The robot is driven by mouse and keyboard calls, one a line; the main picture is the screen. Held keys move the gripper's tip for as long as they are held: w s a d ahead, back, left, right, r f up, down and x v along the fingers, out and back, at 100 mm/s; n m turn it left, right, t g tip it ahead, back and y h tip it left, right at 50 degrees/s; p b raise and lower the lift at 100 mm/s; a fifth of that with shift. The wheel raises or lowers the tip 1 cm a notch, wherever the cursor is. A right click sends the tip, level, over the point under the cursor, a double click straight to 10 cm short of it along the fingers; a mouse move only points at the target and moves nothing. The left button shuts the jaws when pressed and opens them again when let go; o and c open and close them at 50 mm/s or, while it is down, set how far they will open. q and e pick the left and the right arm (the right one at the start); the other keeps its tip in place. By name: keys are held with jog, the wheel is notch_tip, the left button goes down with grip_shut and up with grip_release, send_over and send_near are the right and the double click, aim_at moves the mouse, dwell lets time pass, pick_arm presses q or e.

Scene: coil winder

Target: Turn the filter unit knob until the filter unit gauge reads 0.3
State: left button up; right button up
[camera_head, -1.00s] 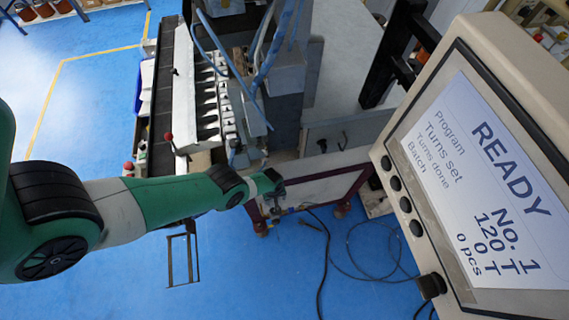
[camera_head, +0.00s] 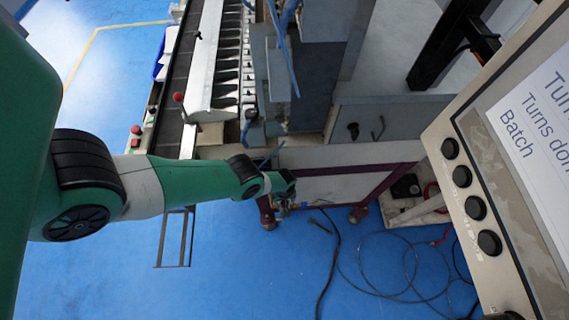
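My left arm reaches in from the left, and its gripper (camera_head: 284,186) is at the front lower corner of the machine. The gripper is small and dark here, and I cannot tell whether its fingers are open or shut. Small brass-coloured and blue parts (camera_head: 283,205) show just below the gripper, by the dark red frame. They may belong to the filter unit, but the knob and gauge cannot be made out, so no reading is visible. My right gripper is not in view.
A control panel (camera_head: 465,150) with several black buttons fills the right side. The grey machine body (camera_head: 385,125) stands behind the gripper. Black cables (camera_head: 385,275) lie on the blue floor. A red-knobbed lever (camera_head: 179,97) rises left of the machine.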

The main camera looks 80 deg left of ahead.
pick_arm(q)
jog(key=shift+f, duration=0.45)
jog(key=shift+r, duration=0.1)
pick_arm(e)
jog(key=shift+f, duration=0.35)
pick_arm(q)
grip_shut()
